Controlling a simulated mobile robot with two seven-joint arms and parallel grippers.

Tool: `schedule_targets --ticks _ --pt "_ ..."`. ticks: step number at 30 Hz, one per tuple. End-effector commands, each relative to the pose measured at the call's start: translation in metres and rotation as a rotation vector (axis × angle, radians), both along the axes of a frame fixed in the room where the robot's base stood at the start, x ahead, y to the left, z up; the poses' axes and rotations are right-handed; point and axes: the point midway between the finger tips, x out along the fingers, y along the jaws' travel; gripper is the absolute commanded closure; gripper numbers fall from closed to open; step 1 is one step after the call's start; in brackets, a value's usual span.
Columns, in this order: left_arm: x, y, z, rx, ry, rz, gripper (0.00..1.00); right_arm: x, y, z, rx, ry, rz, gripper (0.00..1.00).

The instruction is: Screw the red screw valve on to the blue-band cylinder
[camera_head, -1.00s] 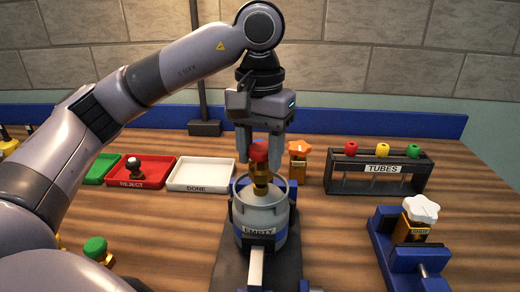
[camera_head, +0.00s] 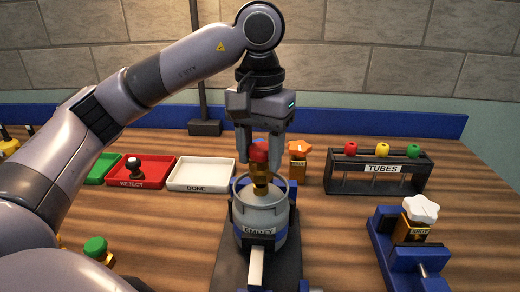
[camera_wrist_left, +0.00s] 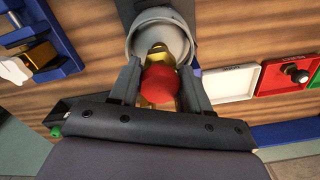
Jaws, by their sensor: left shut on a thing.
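The red screw valve (camera_head: 259,156) has a red knob and a brass body. It sits upright at the top of the grey cylinder (camera_head: 262,220), which is labelled EMPTY and held in a dark and blue fixture. My left gripper (camera_head: 260,150) is above the cylinder and shut on the red knob. In the left wrist view the red knob (camera_wrist_left: 160,84) is between the two fingers, with the cylinder's rim (camera_wrist_left: 160,35) around the brass body. Whether the thread is engaged is hidden. My right gripper is not in view.
An orange-topped valve (camera_head: 298,160) stands just behind the cylinder. A TUBES rack (camera_head: 378,172) and a blue fixture with a white-knobbed valve (camera_head: 422,208) are to the right. The red REJECT tray (camera_head: 118,173) and white DONE tray (camera_head: 201,187) are to the left.

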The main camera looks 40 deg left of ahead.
Motion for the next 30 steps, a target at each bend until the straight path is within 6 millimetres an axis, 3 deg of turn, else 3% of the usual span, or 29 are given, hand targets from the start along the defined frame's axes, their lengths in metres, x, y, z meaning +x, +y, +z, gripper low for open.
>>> schedule_targets --ticks 30 --pt "0.0 0.0 -0.011 -0.001 -0.001 0.0 0.94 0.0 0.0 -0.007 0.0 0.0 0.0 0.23"
